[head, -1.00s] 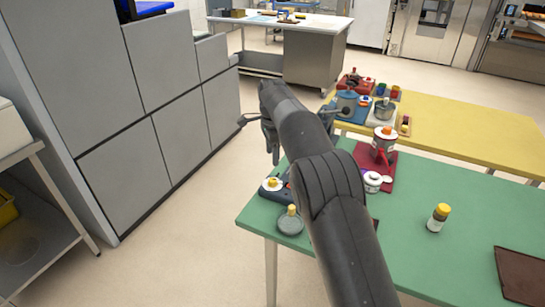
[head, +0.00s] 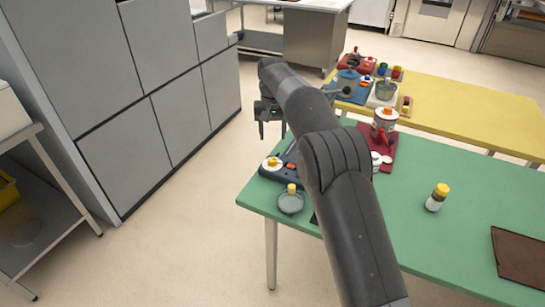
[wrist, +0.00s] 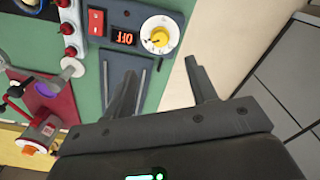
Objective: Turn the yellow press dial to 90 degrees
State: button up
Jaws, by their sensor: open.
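The yellow press dial (wrist: 161,38) is a yellow knob on a round white face, near the top middle of the wrist view. It also shows in the head view (head: 272,162) near the green table's left edge. It sits on a dark blue control box (wrist: 123,18) with a red switch (wrist: 96,22) and an orange display reading OFF. The dial's exact angle is too small to tell. My gripper (wrist: 161,76) is open and empty, fingers apart, short of the dial and not visibly touching it. In the head view my gripper (head: 272,132) points down near the dial.
A grey round item with a yellow knob (head: 290,202) stands close to the box. A red-and-white pot (head: 384,124) and yellow-capped jar (head: 437,197) stand on the green table (head: 430,260). Grey cabinets (head: 130,150) stand left, across open floor.

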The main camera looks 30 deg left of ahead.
aim_at(273, 159)
jog(key=shift+n, duration=0.9)
notch_tip(273, 159, down, 11)
jog(key=shift+r, duration=0.1)
jog(key=shift+c, duration=0.5)
jog(key=c, duration=0.9)
jog(key=shift+o, duration=0.2)
jog(key=shift+n, duration=0.5)
